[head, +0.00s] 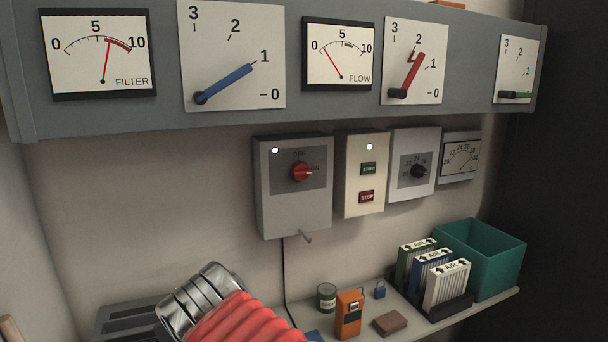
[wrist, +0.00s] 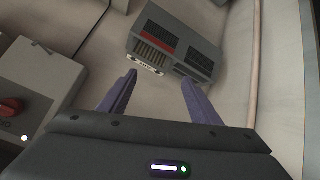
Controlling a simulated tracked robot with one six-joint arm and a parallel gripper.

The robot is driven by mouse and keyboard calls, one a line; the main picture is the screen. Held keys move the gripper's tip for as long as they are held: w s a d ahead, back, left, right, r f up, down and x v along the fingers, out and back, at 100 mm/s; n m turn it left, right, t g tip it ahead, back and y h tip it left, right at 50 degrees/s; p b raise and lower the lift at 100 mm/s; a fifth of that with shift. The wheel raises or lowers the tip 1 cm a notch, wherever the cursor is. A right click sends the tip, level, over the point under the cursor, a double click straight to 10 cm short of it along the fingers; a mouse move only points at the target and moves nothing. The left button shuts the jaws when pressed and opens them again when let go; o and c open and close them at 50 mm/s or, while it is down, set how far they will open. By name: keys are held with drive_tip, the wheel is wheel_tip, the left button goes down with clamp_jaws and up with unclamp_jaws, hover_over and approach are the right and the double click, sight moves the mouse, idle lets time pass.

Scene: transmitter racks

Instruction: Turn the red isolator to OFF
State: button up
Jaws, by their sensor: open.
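The red isolator (head: 300,172) is a red rotary knob on a grey wall box (head: 265,205). Its pointer faces right, toward ON; OFF is printed above it. A small white lamp (head: 275,150) glows at the box's upper left. In the wrist view part of the red knob (wrist: 12,106) shows at the left edge. My gripper (wrist: 159,80) is open and empty in the wrist view, to the right of the isolator box and apart from it. The gripper is not visible in the head view.
A box with START and STOP buttons (head: 366,182) and a dial box (head: 408,180) hang right of the isolator. Gauges and levers line the panel above. The shelf below holds an orange meter (head: 349,314), filters (head: 447,286) and a teal bin (head: 497,262). A grey unit (wrist: 175,45) lies beyond my fingers.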

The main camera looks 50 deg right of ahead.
drive_tip(key=w+d+r+t+h, duration=0.35)
drive_tip(key=w+d+r, duration=0.25)
drive_tip(key=d+r, duration=0.6)
drive_tip(key=m+t, duration=0.4)
drive_tip(key=m, duration=0.1)
approach(303, 172)
drive_tip(key=a+v, duration=0.1)
drive_tip(key=v, duration=0.3)
drive_tip(key=shift+f+h, duration=0.1)
drive_tip(key=shift+h, duration=0.35)
drive_tip(key=shift+w+d, duration=0.1)
drive_tip(key=shift+g, duration=0.25)
drive_tip(key=x, duration=1.3)
drive_tip(key=shift+w+d, duration=0.15)
drive_tip(key=shift+w, duration=0.1)
